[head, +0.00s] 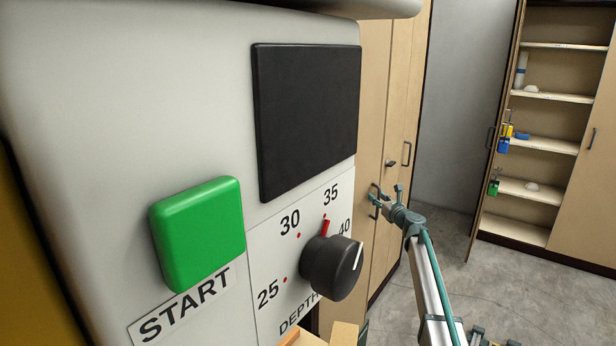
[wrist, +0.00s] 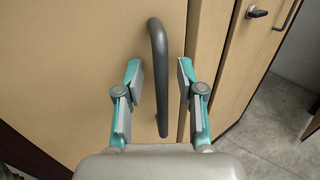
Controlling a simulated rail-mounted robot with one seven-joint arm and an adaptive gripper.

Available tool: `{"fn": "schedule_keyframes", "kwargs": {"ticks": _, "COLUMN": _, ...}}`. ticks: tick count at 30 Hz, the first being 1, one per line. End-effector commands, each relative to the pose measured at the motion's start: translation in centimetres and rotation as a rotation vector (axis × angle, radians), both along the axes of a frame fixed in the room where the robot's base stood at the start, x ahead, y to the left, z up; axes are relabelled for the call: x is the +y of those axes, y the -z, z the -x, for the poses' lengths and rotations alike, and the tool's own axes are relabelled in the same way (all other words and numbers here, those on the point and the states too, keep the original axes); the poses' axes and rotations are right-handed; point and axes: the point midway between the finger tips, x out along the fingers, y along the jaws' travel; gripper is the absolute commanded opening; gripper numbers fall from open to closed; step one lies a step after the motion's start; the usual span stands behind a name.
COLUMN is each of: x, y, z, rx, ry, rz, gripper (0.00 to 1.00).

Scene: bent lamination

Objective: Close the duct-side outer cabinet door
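My gripper (head: 386,198) is at a dark handle on a light-wood cabinet door (head: 372,105), behind the machine panel. In the wrist view, my gripper (wrist: 159,80) is open, with one teal-and-grey finger on each side of the dark upright bar handle (wrist: 160,70). Gaps show between the handle and both fingers. This door (wrist: 70,75) fills the left of the wrist view. A narrower wood front (wrist: 213,50) stands beside it on the right. I cannot tell whether the door is fully closed. No duct is visible, so I cannot tell which door is duct-side.
A machine panel with a green START button (head: 200,232), black screen (head: 308,115) and depth dial (head: 332,266) blocks the left. Another cabinet with shelves (head: 555,97) stands open at the back right; its left door (head: 500,95) is swung out. Grey floor (head: 440,240) between is clear.

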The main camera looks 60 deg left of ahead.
Motion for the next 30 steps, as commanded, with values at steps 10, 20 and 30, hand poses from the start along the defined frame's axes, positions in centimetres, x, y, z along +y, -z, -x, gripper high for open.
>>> {"fn": "schedule_keyframes", "kwargs": {"ticks": 10, "x": -0.9, "y": 0.3, "z": 0.3, "rx": -0.001, "ry": 0.000, "rz": 0.002, "gripper": 0.38}}
{"fn": "schedule_keyframes", "kwargs": {"ticks": 20, "x": -6.0, "y": -0.2, "z": 1.3, "rx": -0.002, "ry": 0.002, "rz": -0.003, "gripper": 0.38}}
{"fn": "schedule_keyframes", "kwargs": {"ticks": 30, "x": -11.9, "y": -0.8, "z": 2.3, "rx": -0.004, "ry": 0.001, "rz": -0.010, "gripper": 0.38}}
